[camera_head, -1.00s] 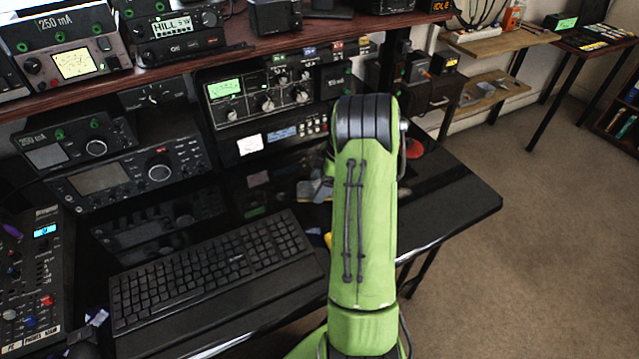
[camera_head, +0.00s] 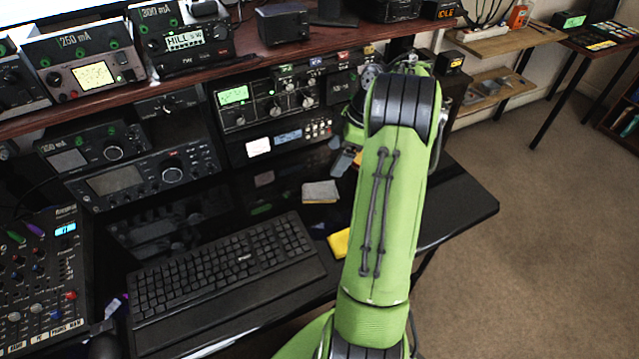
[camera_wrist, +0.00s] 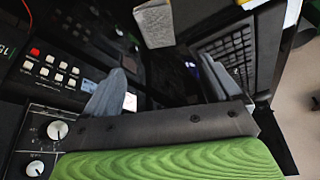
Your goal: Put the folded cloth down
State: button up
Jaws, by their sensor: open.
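The folded cloth (camera_head: 321,193), grey with a tan edge, lies flat on the black desk (camera_head: 462,205) behind the keyboard's right end. It also shows at the top of the wrist view (camera_wrist: 156,24), beyond the fingers and apart from them. My gripper (camera_head: 345,160) is up and to the right of the cloth in the head view, partly hidden by my green arm. In the wrist view my gripper (camera_wrist: 160,85) has its two grey fingers spread wide with nothing between them.
A black keyboard (camera_head: 225,265) lies left of my arm. A yellow item (camera_head: 340,243) lies near the desk's front, partly behind my arm. Radio sets (camera_head: 270,105) line the back under a wooden shelf (camera_head: 270,58). The desk's right end is bare.

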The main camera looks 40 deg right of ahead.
jog(key=s+a+r+m+t+h, duration=0.1)
jog(key=a+r+m, duration=0.1)
jog(key=a+r, duration=0.7)
jog(key=s+a+r+m+h, duration=0.1)
jog(key=a+r+m, duration=0.25)
jog(key=a, duration=0.85)
jog(key=s+a+m+t+h, duration=0.1)
jog(key=s+a+m, duration=0.3)
jog(key=s+a, duration=0.4)
jog(key=s, duration=0.7)
jog(key=shift+s+a+f+t, duration=0.2)
jog(key=shift+s+f+t, duration=0.1)
jog(key=shift+t, duration=0.1)
